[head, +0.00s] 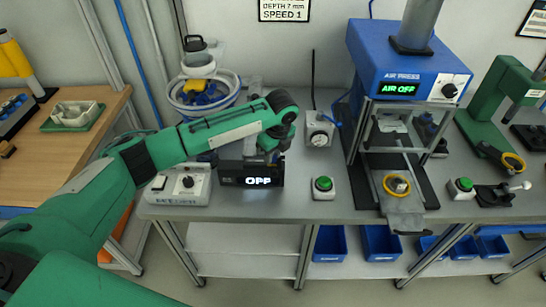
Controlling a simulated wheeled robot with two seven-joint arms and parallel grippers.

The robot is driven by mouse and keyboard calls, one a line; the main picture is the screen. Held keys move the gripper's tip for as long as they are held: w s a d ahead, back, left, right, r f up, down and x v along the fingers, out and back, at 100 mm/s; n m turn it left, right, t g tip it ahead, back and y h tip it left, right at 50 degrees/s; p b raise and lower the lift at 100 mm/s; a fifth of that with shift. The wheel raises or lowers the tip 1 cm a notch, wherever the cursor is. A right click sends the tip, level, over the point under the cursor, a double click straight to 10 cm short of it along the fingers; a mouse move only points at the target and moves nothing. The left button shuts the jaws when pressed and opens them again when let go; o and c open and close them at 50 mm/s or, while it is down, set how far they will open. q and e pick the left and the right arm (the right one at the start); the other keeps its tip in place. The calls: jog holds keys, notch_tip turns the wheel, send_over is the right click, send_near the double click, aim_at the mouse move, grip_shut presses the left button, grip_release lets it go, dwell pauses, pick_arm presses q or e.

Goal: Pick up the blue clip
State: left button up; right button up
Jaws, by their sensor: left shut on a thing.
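My left gripper (262,154) is at the end of the green arm that comes in from the left. It points down at a small black box with a lit display (250,180) on the grey bench. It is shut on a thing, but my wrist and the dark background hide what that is. I cannot make out a blue clip for certain anywhere. My right gripper is not in view.
A blue air press (405,62) reading AIR OFF stands right of centre, with a green-button box (323,187) to its left. A white control box (180,187) sits left of the display box. A green hand press (497,97) is at right. Blue bins (330,243) stand below.

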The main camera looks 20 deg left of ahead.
pick_arm(q)
jog(key=shift+r, duration=0.1)
notch_tip(320, 180, up, 20)
jog(key=b, duration=0.3)
